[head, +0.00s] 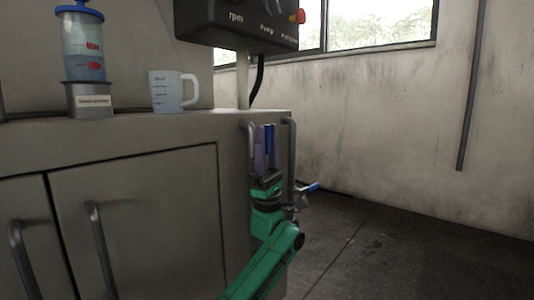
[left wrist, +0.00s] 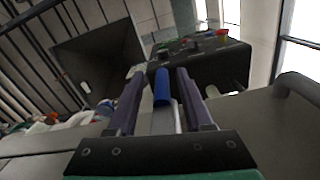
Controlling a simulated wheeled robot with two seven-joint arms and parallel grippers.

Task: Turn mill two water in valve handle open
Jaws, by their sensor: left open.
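My left gripper (head: 265,147) is at the right end of the grey cabinet, between two grey pipes, with its fingers pointing up. In the left wrist view my left gripper (left wrist: 158,76) is open, with a dark purple finger on either side of a blue valve handle (left wrist: 162,90) on a silver lever (left wrist: 163,118). No clear grip on the handle shows. The blue handle also shows beside the fingers in the head view (head: 268,134). A second blue handle (head: 312,186) sticks out lower right, behind the right pipe. The valve bodies are mostly hidden. My right gripper is not in view.
The grey pipes (head: 250,142) and (head: 291,160) stand close on both sides of the gripper. A measuring jug (head: 170,92) and a reservoir of blue liquid (head: 82,50) stand on the cabinet. A black control box (head: 240,22) hangs above. The floor (head: 400,255) at right is clear.

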